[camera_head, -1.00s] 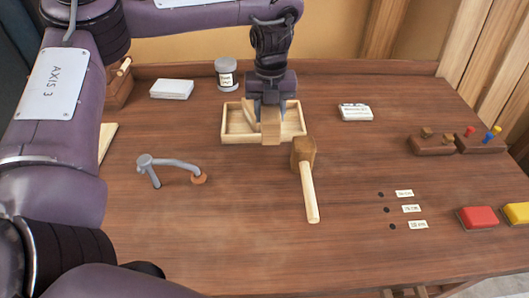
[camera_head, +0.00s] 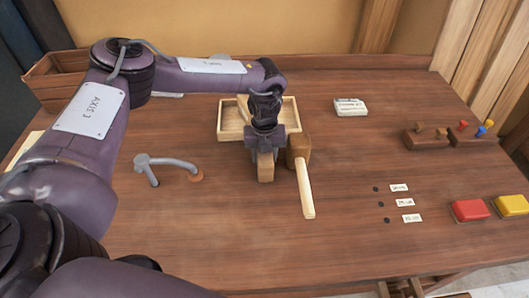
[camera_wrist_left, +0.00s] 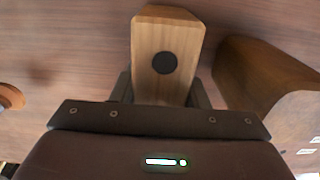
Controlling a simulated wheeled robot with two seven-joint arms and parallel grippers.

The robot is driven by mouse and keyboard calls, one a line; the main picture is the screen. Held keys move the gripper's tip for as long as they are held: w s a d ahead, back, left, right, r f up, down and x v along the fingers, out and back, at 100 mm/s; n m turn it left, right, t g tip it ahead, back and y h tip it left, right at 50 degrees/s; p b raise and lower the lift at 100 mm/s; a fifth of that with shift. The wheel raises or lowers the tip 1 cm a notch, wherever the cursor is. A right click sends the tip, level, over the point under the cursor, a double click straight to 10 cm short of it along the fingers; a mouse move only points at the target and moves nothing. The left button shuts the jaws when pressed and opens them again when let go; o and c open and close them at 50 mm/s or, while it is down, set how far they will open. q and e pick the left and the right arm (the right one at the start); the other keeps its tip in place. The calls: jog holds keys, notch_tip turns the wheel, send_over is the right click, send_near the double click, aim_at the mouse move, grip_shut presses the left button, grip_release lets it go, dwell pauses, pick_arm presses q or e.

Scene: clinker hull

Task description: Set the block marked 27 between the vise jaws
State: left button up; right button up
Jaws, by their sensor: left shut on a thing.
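A light wooden block (camera_head: 265,170) is held in my left gripper (camera_head: 265,155), just in front of the wooden tray (camera_head: 232,131) and left of the mallet. In the left wrist view the block (camera_wrist_left: 165,40) shows a dark round spot on its face, between the fingers (camera_wrist_left: 160,92). No number is readable on it. Another wooden piece (camera_head: 243,108) stands in the tray, partly hidden by my arm. I cannot make out vise jaws in these views. My right gripper is not in view.
The mallet (camera_head: 307,188) lies close to the right of the held block. A grey bent rod (camera_head: 168,163) is to the left. The front middle of the bench is clear.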

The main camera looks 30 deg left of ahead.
pick_arm(q)
jog(key=shift+f, duration=0.15)
jog(key=o, duration=1.2)
